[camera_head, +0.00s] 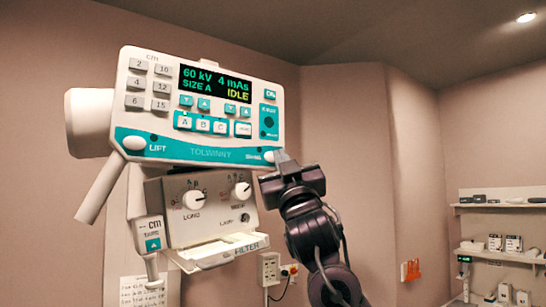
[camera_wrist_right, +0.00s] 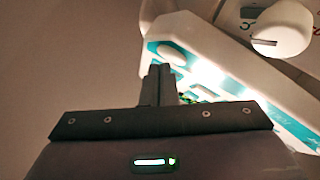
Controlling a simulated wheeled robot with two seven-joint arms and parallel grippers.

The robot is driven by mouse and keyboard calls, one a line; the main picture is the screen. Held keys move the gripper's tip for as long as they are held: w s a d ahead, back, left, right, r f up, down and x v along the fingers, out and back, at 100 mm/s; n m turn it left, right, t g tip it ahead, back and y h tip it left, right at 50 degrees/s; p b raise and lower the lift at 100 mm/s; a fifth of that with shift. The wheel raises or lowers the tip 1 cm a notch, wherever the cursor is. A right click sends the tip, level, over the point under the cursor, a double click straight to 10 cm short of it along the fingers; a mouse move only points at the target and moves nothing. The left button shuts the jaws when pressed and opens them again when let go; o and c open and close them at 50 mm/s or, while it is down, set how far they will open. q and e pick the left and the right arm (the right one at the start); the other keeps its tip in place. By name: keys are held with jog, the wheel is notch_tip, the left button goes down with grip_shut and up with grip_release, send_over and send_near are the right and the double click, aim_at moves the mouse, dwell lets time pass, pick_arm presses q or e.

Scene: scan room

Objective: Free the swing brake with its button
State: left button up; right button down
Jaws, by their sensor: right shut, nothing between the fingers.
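The white and teal X-ray control panel (camera_head: 225,150) faces me in the head view, with its display reading 60 kV, 4 mAs, SIZE A, IDLE. The swing brake button (camera_head: 268,156) is a small pale oval at the panel's lower right corner, beside a small label. My right gripper (camera_head: 281,158) is shut and empty, its tips right by that corner; I cannot tell whether they touch the button. My left gripper is not in view.
A matching LIFT button (camera_head: 134,143) sits at the panel's lower left. Below hangs the collimator box (camera_head: 215,211) with two knobs and a filter tray (camera_head: 225,252). A wall socket (camera_head: 269,268) is behind my right arm. Shelves (camera_head: 500,207) stand far right.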

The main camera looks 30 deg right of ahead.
jog(key=shift+w, duration=0.4)
dwell(0.7)
dwell(0.3)
jog(key=shift+s+b, duration=0.3)
jog(key=shift+s, duration=0.5)
jog(key=s, duration=0.1)
jog(key=s+b, duration=0.1)
jog(key=s, duration=0.3)
jog(key=shift+d+b, duration=0.25)
jog(key=shift+b, duration=0.05)
